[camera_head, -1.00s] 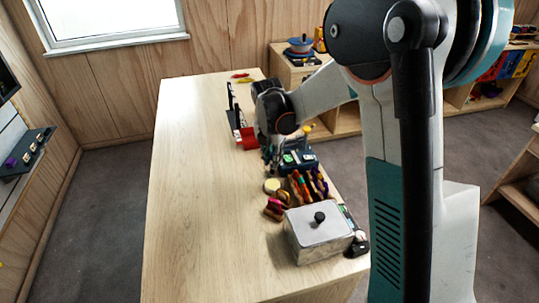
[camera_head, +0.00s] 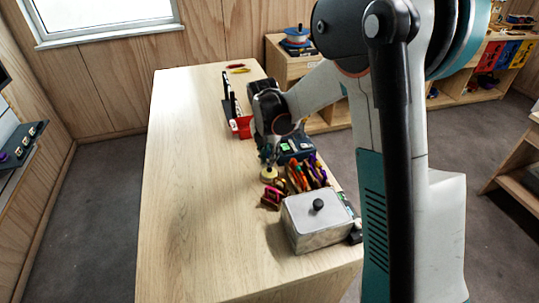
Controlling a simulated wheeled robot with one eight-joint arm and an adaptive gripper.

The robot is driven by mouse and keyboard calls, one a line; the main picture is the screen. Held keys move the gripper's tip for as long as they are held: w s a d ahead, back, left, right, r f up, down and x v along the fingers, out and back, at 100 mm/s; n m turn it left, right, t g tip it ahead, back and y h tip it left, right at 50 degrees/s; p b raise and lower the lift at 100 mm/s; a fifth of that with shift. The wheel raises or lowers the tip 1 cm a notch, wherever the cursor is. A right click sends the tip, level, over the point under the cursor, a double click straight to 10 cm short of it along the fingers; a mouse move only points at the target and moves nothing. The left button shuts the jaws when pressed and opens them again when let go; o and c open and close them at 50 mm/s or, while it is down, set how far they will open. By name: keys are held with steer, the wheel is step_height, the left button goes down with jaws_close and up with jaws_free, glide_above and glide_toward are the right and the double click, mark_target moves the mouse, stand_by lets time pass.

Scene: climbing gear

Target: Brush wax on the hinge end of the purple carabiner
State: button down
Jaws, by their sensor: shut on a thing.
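My gripper (camera_head: 266,156) points down at the table, just behind and above a pale yellow round tin or disc (camera_head: 268,173). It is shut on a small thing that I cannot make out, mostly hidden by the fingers. I cannot tell whether that thing touches the disc. No purple carabiner can be picked out for sure. Small purple spots show among the upright coloured items (camera_head: 305,178) beside the disc and on the wall shelf (camera_head: 20,152) at left.
A grey metal box with a black knob (camera_head: 318,228) stands at the near right of the table (camera_head: 190,190). A dark case (camera_head: 296,148) is right of my gripper. A red item (camera_head: 244,127) and dark rack stand behind. The left table half is clear.

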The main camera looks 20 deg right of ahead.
steer(key=shift+f+b, duration=0.5)
stand_by(1.9)
steer(key=shift+r, duration=0.1)
steer(key=shift+r+p, duration=2.1)
steer(key=shift+r, duration=1.35)
steer(key=shift+f, duration=0.1)
